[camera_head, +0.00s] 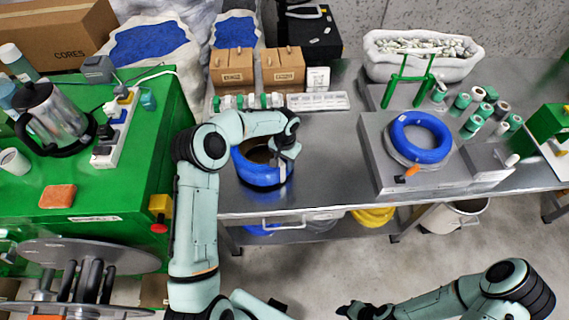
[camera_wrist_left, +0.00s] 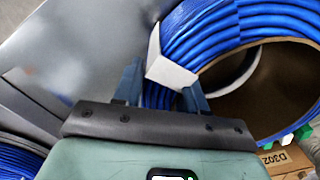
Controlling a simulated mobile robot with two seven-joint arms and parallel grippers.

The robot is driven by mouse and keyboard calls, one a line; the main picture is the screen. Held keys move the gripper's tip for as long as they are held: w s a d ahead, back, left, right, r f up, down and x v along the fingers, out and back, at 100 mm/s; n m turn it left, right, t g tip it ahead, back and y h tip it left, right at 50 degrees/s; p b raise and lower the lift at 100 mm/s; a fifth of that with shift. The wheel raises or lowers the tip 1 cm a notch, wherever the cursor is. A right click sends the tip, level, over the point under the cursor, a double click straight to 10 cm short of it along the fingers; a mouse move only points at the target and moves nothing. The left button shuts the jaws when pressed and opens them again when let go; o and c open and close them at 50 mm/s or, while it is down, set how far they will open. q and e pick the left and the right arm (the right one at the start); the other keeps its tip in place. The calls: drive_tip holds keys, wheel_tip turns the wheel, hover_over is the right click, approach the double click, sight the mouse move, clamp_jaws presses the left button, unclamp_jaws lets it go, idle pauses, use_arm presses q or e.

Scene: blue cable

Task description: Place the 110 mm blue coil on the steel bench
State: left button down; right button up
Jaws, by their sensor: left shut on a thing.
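A blue coil (camera_head: 262,172) with a brown inner core is at the left part of the steel bench (camera_head: 330,190). My left gripper (camera_head: 287,150) is shut on the coil's right side. In the left wrist view, the fingers (camera_wrist_left: 163,92) straddle the coil's wall (camera_wrist_left: 205,38), with a white tag or strap on the windings between them. I cannot tell whether the coil touches the bench top. My right gripper (camera_head: 362,309) is low at the bottom edge, away from the bench; its fingers are too small and dark to read.
Another blue coil (camera_head: 420,138) lies on a grey platform (camera_head: 382,170) at the right. Cardboard boxes (camera_head: 283,70), a white tray (camera_head: 318,102) and a white bin (camera_head: 424,58) stand at the back. The bench between coil and platform is clear.

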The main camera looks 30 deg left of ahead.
use_arm(q)
drive_tip(key=shift+w+f, duration=0.1)
drive_tip(key=shift+f, duration=0.7)
drive_tip(key=shift+f, duration=0.15)
drive_tip(key=c, duration=0.6)
unclamp_jaws()
wheel_tip(320, 180, up, 12)
drive_tip(key=shift+d+r, duration=0.1)
